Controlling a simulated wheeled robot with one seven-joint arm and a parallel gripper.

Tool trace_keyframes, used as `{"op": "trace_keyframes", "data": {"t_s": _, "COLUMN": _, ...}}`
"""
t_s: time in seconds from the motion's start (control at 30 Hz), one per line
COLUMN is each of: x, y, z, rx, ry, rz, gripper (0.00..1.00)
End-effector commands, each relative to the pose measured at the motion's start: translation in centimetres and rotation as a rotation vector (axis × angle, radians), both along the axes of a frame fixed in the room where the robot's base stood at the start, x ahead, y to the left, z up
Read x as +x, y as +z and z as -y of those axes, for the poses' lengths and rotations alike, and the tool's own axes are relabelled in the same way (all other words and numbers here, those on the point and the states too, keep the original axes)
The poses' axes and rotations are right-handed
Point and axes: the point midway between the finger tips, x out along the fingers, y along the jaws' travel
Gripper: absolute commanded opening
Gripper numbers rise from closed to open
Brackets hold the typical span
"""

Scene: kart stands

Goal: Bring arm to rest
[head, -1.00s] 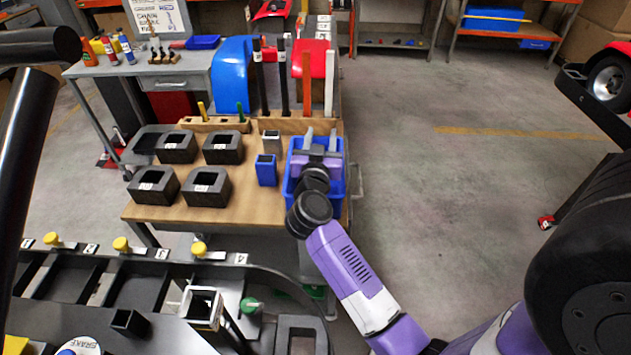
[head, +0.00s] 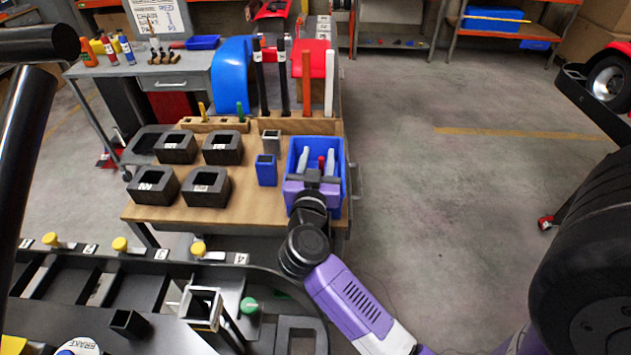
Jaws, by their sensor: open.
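My gripper (head: 317,163) is at the front of the blue bin (head: 334,150) on the wooden-topped cart. Its two grey fingers are apart and point away from me over the bin. A small red thing (head: 321,162) shows between the fingers, apparently inside the bin; I cannot tell what it is. Nothing is visibly held. My purple arm reaches up to the bin from the lower right. The gripper hides the bin's front part.
The cart's wooden top (head: 240,206) holds several black blocks (head: 152,186), a blue cup (head: 266,170) and upright bars (head: 307,85). A black frame with a green knob (head: 249,305) lies near the arm on the left. A black tyre (head: 590,240) stands at right. Floor between is clear.

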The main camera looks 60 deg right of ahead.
Motion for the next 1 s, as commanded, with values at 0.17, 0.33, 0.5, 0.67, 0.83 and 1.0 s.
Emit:
{"op": "trace_keyframes", "data": {"t_s": 0.17, "x": 0.0, "y": 0.0, "z": 0.0, "rx": 0.000, "ry": 0.000, "rz": 0.000, "gripper": 0.41}}
{"op": "trace_keyframes", "data": {"t_s": 0.33, "x": 0.0, "y": 0.0, "z": 0.0, "rx": 0.000, "ry": 0.000, "rz": 0.001, "gripper": 0.41}}
{"op": "trace_keyframes", "data": {"t_s": 0.5, "x": 0.3, "y": 0.2, "z": -0.1, "rx": 0.020, "ry": 0.012, "rz": 0.086, "gripper": 0.41}}
{"op": "trace_keyframes", "data": {"t_s": 0.67, "x": 0.9, "y": 4.8, "z": -0.8, "rx": -0.060, "ry": 0.084, "rz": 0.333, "gripper": 0.41}}
{"op": "trace_keyframes", "data": {"t_s": 0.83, "x": -0.3, "y": 8.7, "z": -5.3, "rx": -0.170, "ry": 0.273, "rz": 0.517, "gripper": 0.41}}
{"op": "trace_keyframes", "data": {"t_s": 1.0, "x": -1.6, "y": 9.0, "z": -12.7, "rx": -0.178, "ry": 0.553, "rz": 0.547, "gripper": 0.41}}
